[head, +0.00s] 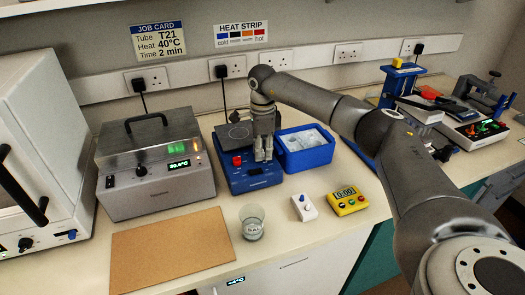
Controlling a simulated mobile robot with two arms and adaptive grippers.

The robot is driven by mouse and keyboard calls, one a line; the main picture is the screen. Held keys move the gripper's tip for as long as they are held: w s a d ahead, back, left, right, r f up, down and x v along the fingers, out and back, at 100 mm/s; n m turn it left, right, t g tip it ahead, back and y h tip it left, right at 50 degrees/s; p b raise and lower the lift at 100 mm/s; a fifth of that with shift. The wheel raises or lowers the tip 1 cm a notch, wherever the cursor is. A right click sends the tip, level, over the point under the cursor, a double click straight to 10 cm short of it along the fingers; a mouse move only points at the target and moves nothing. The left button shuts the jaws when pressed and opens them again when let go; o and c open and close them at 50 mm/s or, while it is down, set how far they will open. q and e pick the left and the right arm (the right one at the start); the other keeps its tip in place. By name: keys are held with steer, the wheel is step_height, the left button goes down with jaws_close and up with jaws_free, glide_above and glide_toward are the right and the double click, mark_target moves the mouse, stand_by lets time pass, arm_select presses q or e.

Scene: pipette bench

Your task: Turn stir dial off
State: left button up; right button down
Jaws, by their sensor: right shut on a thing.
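My right gripper (263,158) points down over the right part of this panel. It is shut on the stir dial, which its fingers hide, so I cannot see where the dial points. My left gripper is not in view.
A blue tub (305,160) stands close to the right of my right gripper. A steel heater (156,190) is to the left. A glass beaker (252,226), a white switch box (304,208) and a yellow timer (347,202) stand in front. A brown board (172,250) lies at front left.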

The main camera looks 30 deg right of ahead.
steer(key=shift+w+r+n, duration=0.15)
steer(key=shift+n, duration=0.85)
steer(key=c, duration=1.4)
jaws_free()
steer(key=shift+o, duration=0.7)
step_height(320, 180, up, 12)
